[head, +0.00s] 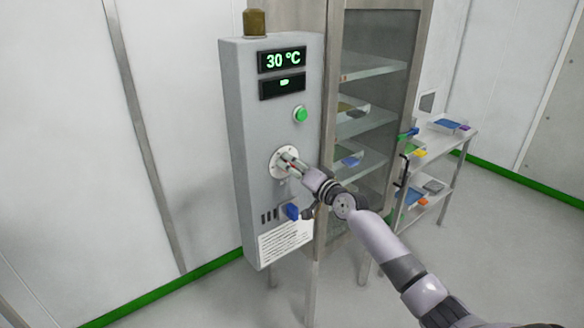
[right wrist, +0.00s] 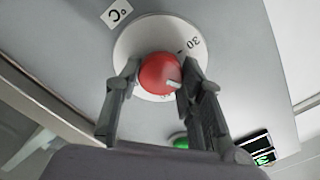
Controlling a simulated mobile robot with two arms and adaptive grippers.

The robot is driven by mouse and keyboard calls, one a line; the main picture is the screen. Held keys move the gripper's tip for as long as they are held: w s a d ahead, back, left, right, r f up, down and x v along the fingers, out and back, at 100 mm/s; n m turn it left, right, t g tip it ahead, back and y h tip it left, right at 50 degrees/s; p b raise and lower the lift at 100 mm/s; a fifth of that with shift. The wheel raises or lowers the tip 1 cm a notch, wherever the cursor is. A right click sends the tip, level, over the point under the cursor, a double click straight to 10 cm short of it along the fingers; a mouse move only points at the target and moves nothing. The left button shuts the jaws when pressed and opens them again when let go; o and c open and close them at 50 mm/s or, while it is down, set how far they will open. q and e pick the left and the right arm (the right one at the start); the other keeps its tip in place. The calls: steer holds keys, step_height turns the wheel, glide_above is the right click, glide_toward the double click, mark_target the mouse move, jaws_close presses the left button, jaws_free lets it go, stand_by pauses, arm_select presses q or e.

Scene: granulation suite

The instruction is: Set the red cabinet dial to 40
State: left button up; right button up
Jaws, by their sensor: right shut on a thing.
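The red dial (right wrist: 158,74) sits on a round white scale plate (right wrist: 130,45) on the cabinet's grey control panel. In the right wrist view a white pointer mark shows on the dial, and the number 30 is printed on the plate near it. My right gripper (right wrist: 158,80) is shut on the dial, one finger on each side. In the head view the right gripper (head: 290,163) covers most of the dial, and the scale plate (head: 276,164) shows around it. The display (head: 282,59) reads 30 °C. My left gripper is not in view.
A green button (head: 300,114) is above the dial and a blue switch (head: 290,211) is below it. A glass-doored cabinet (head: 375,50) with shelves stands to the right. Beyond it is a metal rack (head: 440,150) with small items. The floor at right is clear.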

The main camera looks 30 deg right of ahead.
steer(key=o, duration=1.1)
steer(key=shift+o, duration=0.2)
steer(key=s+d, duration=0.1)
steer(key=s, duration=1.1)
